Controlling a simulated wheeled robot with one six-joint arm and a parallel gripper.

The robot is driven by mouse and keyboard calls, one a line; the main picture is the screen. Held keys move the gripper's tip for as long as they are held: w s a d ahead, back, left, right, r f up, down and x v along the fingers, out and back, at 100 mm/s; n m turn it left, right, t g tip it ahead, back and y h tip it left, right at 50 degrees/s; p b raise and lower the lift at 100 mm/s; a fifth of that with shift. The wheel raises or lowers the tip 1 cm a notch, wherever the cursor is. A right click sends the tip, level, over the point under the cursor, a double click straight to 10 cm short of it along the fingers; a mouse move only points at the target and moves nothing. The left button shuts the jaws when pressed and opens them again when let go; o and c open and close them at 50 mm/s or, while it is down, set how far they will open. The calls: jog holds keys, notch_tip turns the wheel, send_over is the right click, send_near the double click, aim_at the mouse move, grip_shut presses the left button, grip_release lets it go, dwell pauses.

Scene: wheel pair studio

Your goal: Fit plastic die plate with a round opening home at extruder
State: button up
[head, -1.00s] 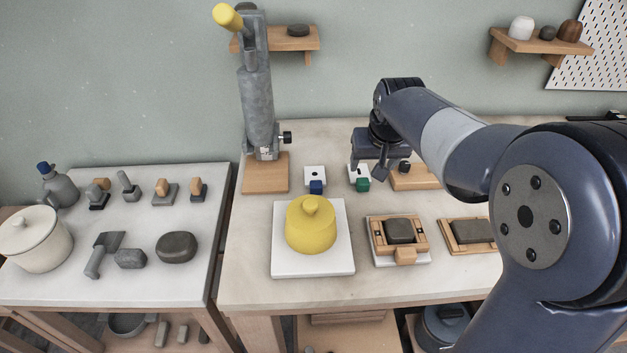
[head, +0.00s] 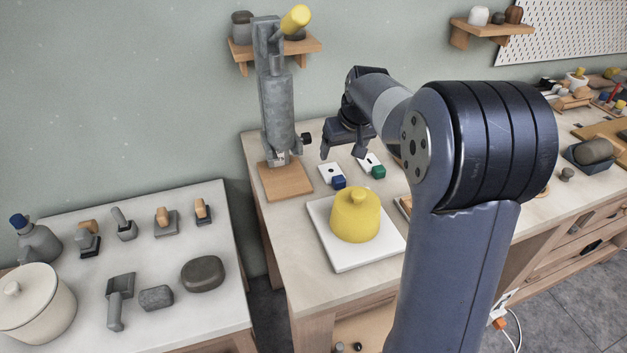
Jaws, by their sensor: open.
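The extruder (head: 277,105) is a grey upright metal press with a yellow handle, standing on a wooden base (head: 286,182) at the back left of the workbench. Two small white die plates lie on the bench right of it. One has a blue tab (head: 339,182), the other a green tab (head: 378,172). Each shows a small dark opening; they are too small for me to tell which is round. My gripper (head: 342,154) is open and empty, pointing down at the back of the two plates, apart from the extruder on its right.
A side table (head: 160,270) at left holds tools, stones and a cream pot (head: 38,305). My arm hides the bench's middle. A wall shelf (head: 283,48) sits behind the extruder.

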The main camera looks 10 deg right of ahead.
send_near(336, 172)
jog(key=shift+s+a+f, duration=0.1)
jog(key=shift+a+f, duration=0.4)
jog(key=shift+f, duration=0.25)
jog(key=shift+s+p+x, duration=0.2)
jog(key=shift+p+x, duration=0.05)
jog(key=shift+x, duration=1.1)
jog(key=shift+s+p+x, duration=0.15)
jog(key=shift+p+x, duration=0.1)
jog(key=shift+x, duration=1.15)
jog(key=shift+f, duration=0.15)
jog(key=c, duration=1.1)
